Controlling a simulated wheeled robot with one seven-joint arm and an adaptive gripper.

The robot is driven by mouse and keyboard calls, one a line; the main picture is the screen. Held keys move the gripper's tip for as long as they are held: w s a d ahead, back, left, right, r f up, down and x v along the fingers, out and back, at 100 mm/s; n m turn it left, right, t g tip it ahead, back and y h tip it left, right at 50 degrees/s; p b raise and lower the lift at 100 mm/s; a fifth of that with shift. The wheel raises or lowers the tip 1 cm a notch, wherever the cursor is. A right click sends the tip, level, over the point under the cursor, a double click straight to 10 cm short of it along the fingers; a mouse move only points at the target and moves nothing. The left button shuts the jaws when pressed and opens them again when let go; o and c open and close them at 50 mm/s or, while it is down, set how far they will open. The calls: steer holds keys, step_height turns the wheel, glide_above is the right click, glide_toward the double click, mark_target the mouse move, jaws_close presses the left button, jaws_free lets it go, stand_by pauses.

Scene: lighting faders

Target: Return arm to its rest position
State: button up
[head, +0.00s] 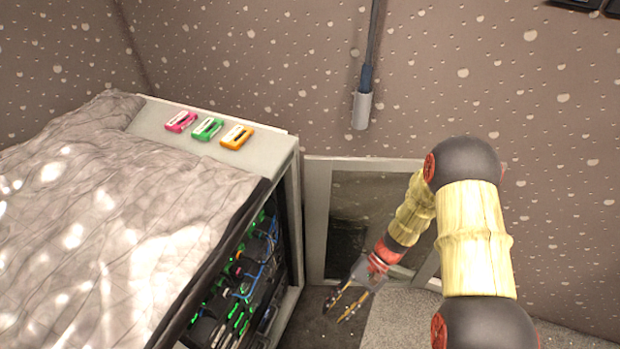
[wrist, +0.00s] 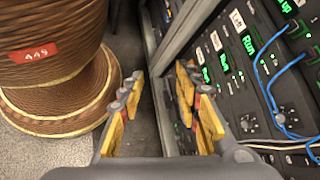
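My arm reaches down on the right side of the head view, and my gripper (head: 345,303) hangs low beside the rack cabinet, pointing down. In the wrist view my gripper (wrist: 160,105) has its yellow-padded fingers apart with nothing between them. Three faders, pink (head: 181,121), green (head: 207,128) and orange (head: 237,137), sit in a row on the cabinet's pale top (head: 270,146). My gripper is well below and to the right of them, touching none.
The open-sided rack (head: 250,265) holds lit equipment and cables, close to the right finger in the wrist view. A brown ribbed round object (wrist: 50,50) labelled 449 stands at the left there. A grey cloth (head: 110,230) covers much of the cabinet. A grey-tipped cable (head: 362,108) hangs against the wall.

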steer(key=s+d+r+n+t+h+p, duration=0.1)
steer(key=d+r+t+h, duration=0.1)
steer(key=r, duration=1.2)
steer(key=s+d+r+n+t+h+p, duration=0.2)
steer(key=d+r+t, duration=0.3)
steer(key=r, duration=1)
steer(key=s+d+r+n+t+h+p, duration=0.1)
steer(key=d+r+t+h, duration=0.3)
steer(key=r, duration=1.1)
steer(key=shift+s+r+t+p, duration=0.25)
steer(key=shift+s+t+p, duration=0.05)
steer(key=shift+t+p, duration=0.35)
steer(key=shift+c, duration=0.5)
